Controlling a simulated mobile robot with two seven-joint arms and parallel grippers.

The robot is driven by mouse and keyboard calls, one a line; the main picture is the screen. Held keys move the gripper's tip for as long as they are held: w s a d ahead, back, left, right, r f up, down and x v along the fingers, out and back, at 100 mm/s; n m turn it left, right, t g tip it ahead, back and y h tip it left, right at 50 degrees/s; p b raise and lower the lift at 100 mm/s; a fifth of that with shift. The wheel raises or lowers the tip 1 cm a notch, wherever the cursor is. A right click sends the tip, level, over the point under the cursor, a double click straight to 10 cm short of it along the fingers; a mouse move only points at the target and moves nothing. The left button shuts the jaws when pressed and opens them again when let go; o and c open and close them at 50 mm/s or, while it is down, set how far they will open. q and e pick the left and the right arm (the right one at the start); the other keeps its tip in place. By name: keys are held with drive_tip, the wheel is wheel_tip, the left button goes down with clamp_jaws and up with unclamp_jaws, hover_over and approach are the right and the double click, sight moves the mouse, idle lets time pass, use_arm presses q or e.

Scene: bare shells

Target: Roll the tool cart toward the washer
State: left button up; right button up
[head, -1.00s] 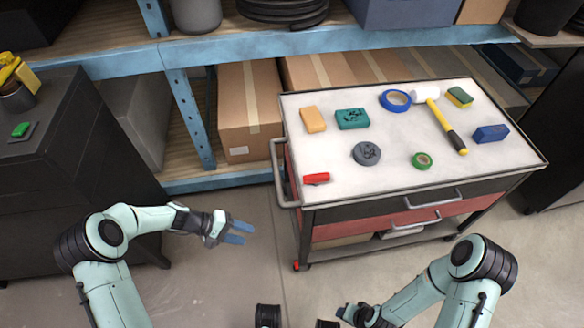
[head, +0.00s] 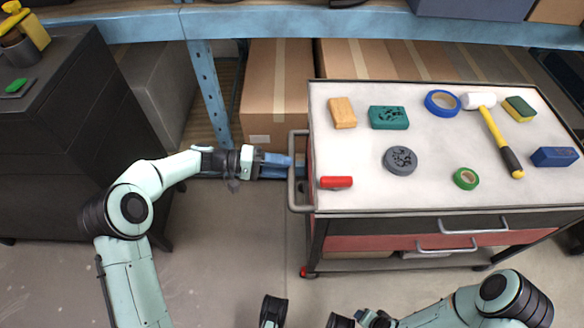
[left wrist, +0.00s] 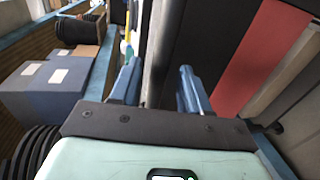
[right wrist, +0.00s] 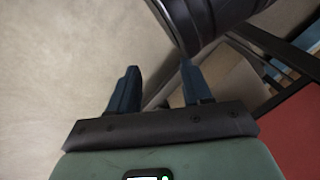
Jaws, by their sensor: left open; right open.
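The tool cart (head: 350,208) has a white top, a dark drawer, a red drawer and a grey side handle (head: 298,190) on its left. My left gripper (head: 280,166) is open, its blue fingers level and pointing at this handle, the tips right beside it. My right gripper is open and empty in the right wrist view (right wrist: 158,85). I cannot make out a washer.
On the cart top lie a mallet (head: 492,130), blue tape (head: 442,103), green tape (head: 466,178), a red item (head: 336,182) and several blocks. Blue-framed shelving (head: 300,22) with cardboard boxes (head: 272,95) stands behind. A dark cabinet (head: 60,130) is at left. Floor (head: 230,270) in front is clear.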

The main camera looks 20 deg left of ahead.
use_arm(q)
drive_tip(key=shift+x, duration=1.65)
use_arm(e)
drive_tip(key=shift+s+d+f, duration=0.15)
drive_tip(key=shift+s+f, duration=0.4)
